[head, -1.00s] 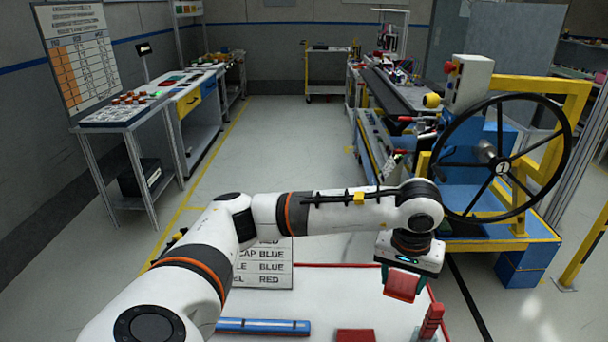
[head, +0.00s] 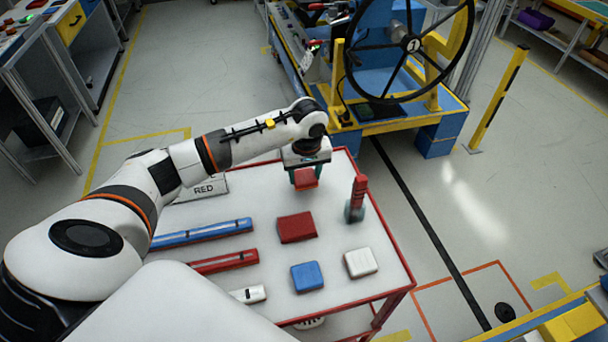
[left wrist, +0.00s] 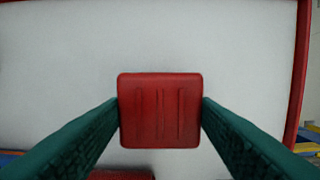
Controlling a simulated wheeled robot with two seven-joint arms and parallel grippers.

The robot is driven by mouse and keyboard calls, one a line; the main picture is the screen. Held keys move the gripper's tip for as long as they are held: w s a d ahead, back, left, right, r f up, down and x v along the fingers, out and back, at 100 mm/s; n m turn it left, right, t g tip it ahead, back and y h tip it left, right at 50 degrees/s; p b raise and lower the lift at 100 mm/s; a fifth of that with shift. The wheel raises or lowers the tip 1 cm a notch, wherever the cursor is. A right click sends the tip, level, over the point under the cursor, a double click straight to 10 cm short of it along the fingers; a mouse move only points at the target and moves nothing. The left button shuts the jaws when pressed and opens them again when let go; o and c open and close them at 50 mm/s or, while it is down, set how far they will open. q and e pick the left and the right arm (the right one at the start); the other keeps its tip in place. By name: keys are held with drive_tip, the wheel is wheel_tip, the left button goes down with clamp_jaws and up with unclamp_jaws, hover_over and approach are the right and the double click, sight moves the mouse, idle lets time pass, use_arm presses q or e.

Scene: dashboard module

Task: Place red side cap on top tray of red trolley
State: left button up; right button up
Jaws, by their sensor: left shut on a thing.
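My left gripper (head: 304,182) is over the far part of the red trolley's white top tray (head: 262,195). Its green fingers are shut on the red side cap (head: 306,178). In the left wrist view the cap (left wrist: 160,110) is a ridged red square between the two fingers, with the white tray (left wrist: 60,50) behind it. The cap seems to be a little above the tray; any contact is unclear. A second red cap-like block (head: 296,227) lies on the tray nearer to me. My right gripper is not in view.
A handwheel (head: 410,44) stands beyond the trolley.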

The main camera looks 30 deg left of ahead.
use_arm(q)
wheel_tip(320, 180, down, 2)
drive_tip(key=shift+f, duration=0.1)
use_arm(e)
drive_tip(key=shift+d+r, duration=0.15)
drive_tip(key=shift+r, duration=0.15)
use_arm(q)
drive_tip(key=shift+f, duration=0.1)
drive_tip(key=shift+f, duration=0.15)
drive_tip(key=o, duration=1)
drive_tip(key=shift+c, duration=0.2)
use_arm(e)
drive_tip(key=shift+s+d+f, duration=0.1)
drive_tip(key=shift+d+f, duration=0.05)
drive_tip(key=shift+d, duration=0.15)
